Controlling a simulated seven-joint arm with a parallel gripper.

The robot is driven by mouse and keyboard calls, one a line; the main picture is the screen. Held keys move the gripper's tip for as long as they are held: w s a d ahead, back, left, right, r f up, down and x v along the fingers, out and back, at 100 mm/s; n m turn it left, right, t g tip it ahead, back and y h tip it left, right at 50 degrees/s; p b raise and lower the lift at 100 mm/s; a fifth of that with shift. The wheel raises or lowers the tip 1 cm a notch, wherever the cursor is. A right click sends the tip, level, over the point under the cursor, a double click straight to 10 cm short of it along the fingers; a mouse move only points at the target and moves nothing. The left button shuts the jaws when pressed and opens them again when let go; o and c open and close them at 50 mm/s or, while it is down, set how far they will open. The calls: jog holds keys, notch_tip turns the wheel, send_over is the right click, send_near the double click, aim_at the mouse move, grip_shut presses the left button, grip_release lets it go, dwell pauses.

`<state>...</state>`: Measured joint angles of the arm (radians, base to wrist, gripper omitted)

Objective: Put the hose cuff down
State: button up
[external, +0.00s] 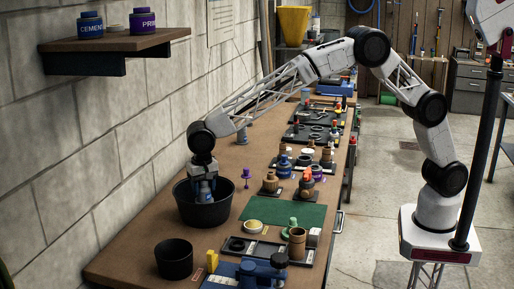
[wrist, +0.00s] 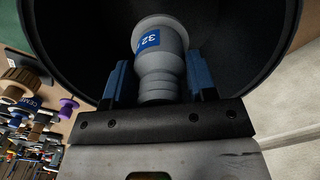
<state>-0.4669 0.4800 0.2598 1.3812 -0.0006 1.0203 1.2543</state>
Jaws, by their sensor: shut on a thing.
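The hose cuff (wrist: 160,62) is a grey stepped tube with a blue label reading "32". In the wrist view it sits between the two blue fingers of my gripper (wrist: 158,82), which is shut on it. In the external view my gripper (external: 205,188) points down into a wide black tub (external: 206,216) on the bench. The tub wall (wrist: 62,48) surrounds the cuff in the wrist view. The cuff's lower end is hidden, so I cannot tell whether it touches the tub floor.
A smaller black bucket (external: 174,258) stands nearer on the bench. A purple piece (external: 246,175) and a green mat (external: 284,214) lie right of the tub. A grey fitting (external: 242,134) stands behind. The block wall (external: 110,140) is close on the left.

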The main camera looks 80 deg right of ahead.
aim_at(204, 199)
jog(key=shift+f, duration=2.5)
jog(key=shift+f, duration=0.15)
jog(key=o, duration=0.9)
jog(key=shift+o, duration=0.2)
jog(key=shift+r, duration=0.2)
notch_tip(204, 199, up, 12)
jog(key=shift+f, duration=0.1)
